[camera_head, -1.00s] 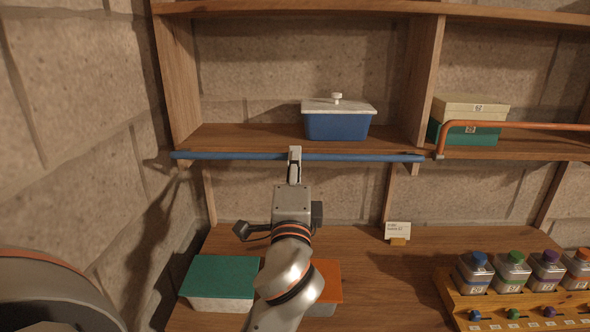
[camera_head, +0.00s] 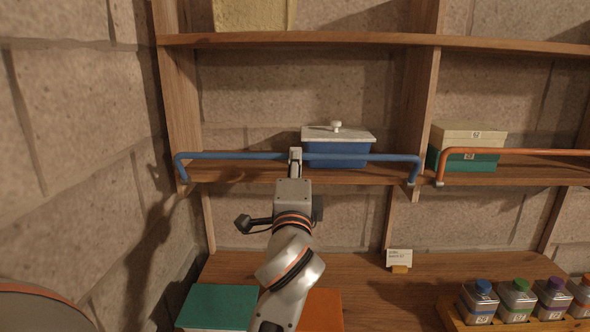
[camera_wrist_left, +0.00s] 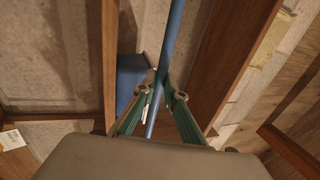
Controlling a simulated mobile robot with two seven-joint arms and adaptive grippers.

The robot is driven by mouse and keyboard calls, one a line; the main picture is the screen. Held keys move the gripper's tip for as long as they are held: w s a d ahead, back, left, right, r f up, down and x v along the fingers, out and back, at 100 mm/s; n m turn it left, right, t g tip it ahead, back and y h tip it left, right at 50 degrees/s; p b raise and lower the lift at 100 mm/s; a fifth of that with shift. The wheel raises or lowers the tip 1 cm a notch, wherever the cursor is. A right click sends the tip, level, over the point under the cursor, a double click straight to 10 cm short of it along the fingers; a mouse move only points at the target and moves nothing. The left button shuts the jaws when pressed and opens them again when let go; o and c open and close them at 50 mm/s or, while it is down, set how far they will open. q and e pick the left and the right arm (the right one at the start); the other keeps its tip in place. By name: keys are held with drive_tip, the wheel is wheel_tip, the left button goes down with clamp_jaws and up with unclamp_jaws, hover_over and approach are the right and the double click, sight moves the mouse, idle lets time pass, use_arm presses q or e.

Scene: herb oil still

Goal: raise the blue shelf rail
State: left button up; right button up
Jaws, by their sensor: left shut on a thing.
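The blue shelf rail (camera_head: 235,156) stands raised across the front of the left shelf bay, with its bent ends going down to the shelf's front edge. My left gripper (camera_head: 295,156) is shut on the rail near its middle. In the left wrist view the rail (camera_wrist_left: 172,40) runs between the two fingers of my left gripper (camera_wrist_left: 152,105). Behind the rail, a blue box with a white lid (camera_head: 337,133) sits on the shelf, its front partly crossed by the rail. My right gripper is not in view.
An orange rail (camera_head: 520,151) stands raised in the right bay, before stacked cream and green boxes (camera_head: 468,136). Below are a green-lidded box (camera_head: 218,307), an orange lid (camera_head: 322,308), a small card (camera_head: 399,258) and several jars (camera_head: 478,302) in a rack. A stone wall (camera_head: 75,150) is close on the left.

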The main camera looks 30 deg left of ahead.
use_arm(q)
drive_tip(key=o, duration=0.3)
drive_tip(key=shift+w+a+r, duration=0.25)
drive_tip(key=shift+w+r, duration=0.2)
drive_tip(key=shift+r, duration=0.2)
drive_tip(key=shift+w+a+r, duration=0.25)
drive_tip(key=shift+w+r, duration=0.15)
drive_tip(key=shift+r, duration=0.2)
drive_tip(key=shift+o, duration=1)
drive_tip(key=shift+w+a+r, duration=0.2)
drive_tip(key=shift+w+a, duration=0.1)
drive_tip(key=shift+w, duration=0.15)
drive_tip(key=shift+w+a, duration=0.35)
drive_tip(key=shift+w, duration=0.25)
drive_tip(key=shift+c, duration=0.3)
drive_tip(key=shift+w+a, duration=0.2)
drive_tip(key=shift+w, duration=0.2)
drive_tip(key=shift+c, duration=1.3)
drive_tip(key=o, duration=0.8)
drive_tip(key=shift+o, duration=0.2)
drive_tip(key=shift+s+f, duration=0.1)
drive_tip(key=shift+f, duration=0.05)
drive_tip(key=shift+f, duration=0.15)
drive_tip(key=s+d, duration=0.4)
drive_tip(key=s, duration=0.3)
drive_tip(key=shift+s+d, duration=0.25)
drive_tip(key=shift+d, duration=0.1)
